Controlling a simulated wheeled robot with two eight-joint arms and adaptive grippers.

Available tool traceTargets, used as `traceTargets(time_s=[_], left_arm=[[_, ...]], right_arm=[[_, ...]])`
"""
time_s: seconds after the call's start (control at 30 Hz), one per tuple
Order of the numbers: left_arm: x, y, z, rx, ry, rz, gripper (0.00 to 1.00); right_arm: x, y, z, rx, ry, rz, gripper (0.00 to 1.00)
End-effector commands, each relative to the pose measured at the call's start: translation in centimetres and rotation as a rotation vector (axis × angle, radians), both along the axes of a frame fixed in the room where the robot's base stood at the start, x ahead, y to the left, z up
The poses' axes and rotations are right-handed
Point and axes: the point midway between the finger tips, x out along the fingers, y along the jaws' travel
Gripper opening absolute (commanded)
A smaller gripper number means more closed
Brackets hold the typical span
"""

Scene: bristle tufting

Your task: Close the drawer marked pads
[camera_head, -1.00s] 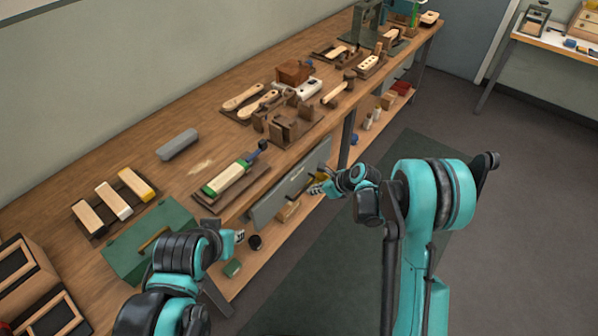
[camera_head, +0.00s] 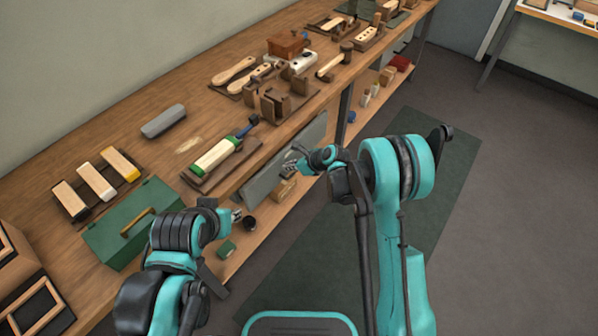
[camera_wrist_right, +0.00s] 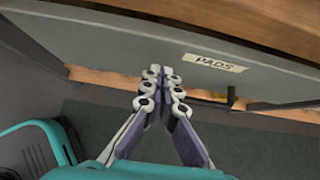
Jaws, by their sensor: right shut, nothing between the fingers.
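The drawer marked pads has a long grey front (camera_head: 262,184) under the front edge of the workbench. Its pale "PADS" label (camera_wrist_right: 215,63) reads clearly in the right wrist view, on the grey front (camera_wrist_right: 115,48). I cannot tell how far the drawer stands out. My right gripper (camera_head: 290,167) is at the drawer front in the head view. In the wrist view its fingertips (camera_wrist_right: 162,90) are together and empty, just below and left of the label; contact is unclear. My left gripper (camera_head: 237,214) hangs by the bench edge near the green box, its jaws too small to judge.
The workbench carries a green box (camera_head: 107,241), a grey block (camera_head: 163,122), a green-and-white brush piece (camera_head: 215,157), and wooden tools. The floor to the right (camera_head: 520,220) is clear.

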Motion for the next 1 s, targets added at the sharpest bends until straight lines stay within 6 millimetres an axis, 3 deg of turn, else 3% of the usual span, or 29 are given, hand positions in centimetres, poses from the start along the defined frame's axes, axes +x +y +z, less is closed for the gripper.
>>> traceTargets(time_s=[0.13,0.57,0.87,1.0], left_arm=[[0.0,0.0,-0.5,0.0,0.0,0.0,0.32],[0.0,0.0,-0.5,0.0,0.0,0.0,0.32],[0.0,0.0,-0.5,0.0,0.0,0.0,0.32],[0.0,0.0,-0.5,0.0,0.0,0.0,0.32]], right_arm=[[0.6,0.9,0.0,0.0,0.0,0.0,0.0],[0.9,1.2,0.1,0.0,0.0,0.0,0.0],[3.4,4.8,0.1,0.0,-0.001,0.002,0.0],[3.7,5.1,0.1,0.001,-0.002,-0.001,0.0]])
